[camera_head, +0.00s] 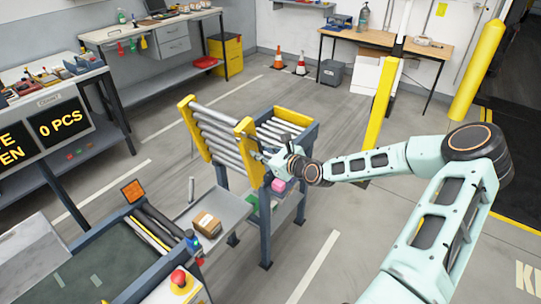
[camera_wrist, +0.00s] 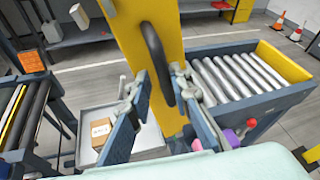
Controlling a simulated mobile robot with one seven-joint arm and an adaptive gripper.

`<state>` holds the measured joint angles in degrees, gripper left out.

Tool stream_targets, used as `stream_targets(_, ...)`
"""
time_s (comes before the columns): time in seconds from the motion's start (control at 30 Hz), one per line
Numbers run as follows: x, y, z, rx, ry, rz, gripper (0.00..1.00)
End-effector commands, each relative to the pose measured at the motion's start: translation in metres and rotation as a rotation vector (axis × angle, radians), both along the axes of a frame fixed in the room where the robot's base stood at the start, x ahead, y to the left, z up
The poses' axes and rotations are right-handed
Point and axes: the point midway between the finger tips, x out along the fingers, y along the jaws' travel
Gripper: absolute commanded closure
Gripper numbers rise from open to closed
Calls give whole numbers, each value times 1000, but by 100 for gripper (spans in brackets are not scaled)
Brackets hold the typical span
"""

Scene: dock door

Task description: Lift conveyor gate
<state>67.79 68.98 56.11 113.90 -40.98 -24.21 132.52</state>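The conveyor gate (camera_head: 213,136) is a roller section with yellow side rails, standing steeply tilted at the near end of a short roller conveyor (camera_head: 288,128). In the wrist view its yellow side plate (camera_wrist: 170,28) fills the middle and carries a dark curved handle (camera_wrist: 154,45). My gripper (camera_head: 266,157) is at the gate's right-hand rail. In the wrist view my gripper (camera_wrist: 160,80) has its two fingers apart, one on each side of the handle's lower part. A gap shows beside the handle; contact is not clear.
A grey tray (camera_head: 228,212) with a cardboard box (camera_head: 207,223) lies below, between the gate and the near belt conveyor (camera_head: 95,262). A pink item (camera_head: 278,185) sits under the roller conveyor. A display (camera_head: 62,127) reads "0 PCS". Open floor lies to the left.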

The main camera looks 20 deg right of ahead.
Motion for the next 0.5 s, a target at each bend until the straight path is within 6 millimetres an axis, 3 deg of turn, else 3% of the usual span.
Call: stream_targets(0.5, -69, -27, 25, 3, 0, -4, 83)
